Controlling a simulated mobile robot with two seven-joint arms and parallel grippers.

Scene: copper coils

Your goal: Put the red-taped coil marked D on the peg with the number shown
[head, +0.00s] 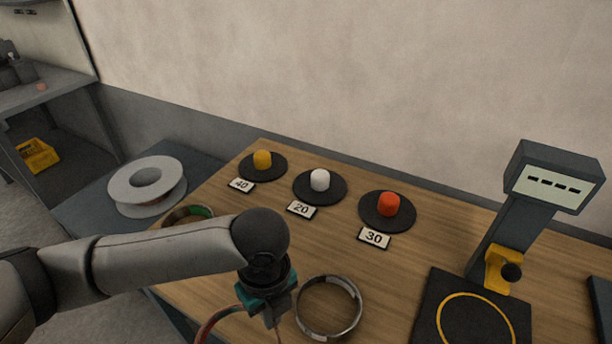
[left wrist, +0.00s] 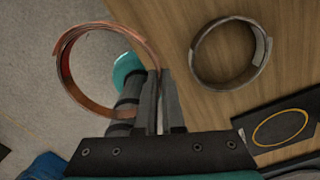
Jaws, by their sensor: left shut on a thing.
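My left gripper (head: 274,318) is shut on a copper coil (head: 207,328), gripping its rim near the table's front edge. In the left wrist view, the fingers (left wrist: 160,75) pinch the coil (left wrist: 100,113), which hangs out to the left over the floor. Its inside has a red patch; no letter is legible. Three pegs stand on black discs: the yellow peg (head: 262,160) by card 40, the white peg (head: 319,180) by card 20 and the red-orange peg (head: 388,205) by card 30. The display (head: 551,186) shows only dashes. My right gripper is not in view.
A grey-taped coil (head: 325,336) lies on the table right of my left gripper. A green-taped coil (head: 173,218) lies behind my left forearm. A black pad (head: 425,318) with a yellow ring lies below the display. A pale spool (head: 118,188) stands left of the table.

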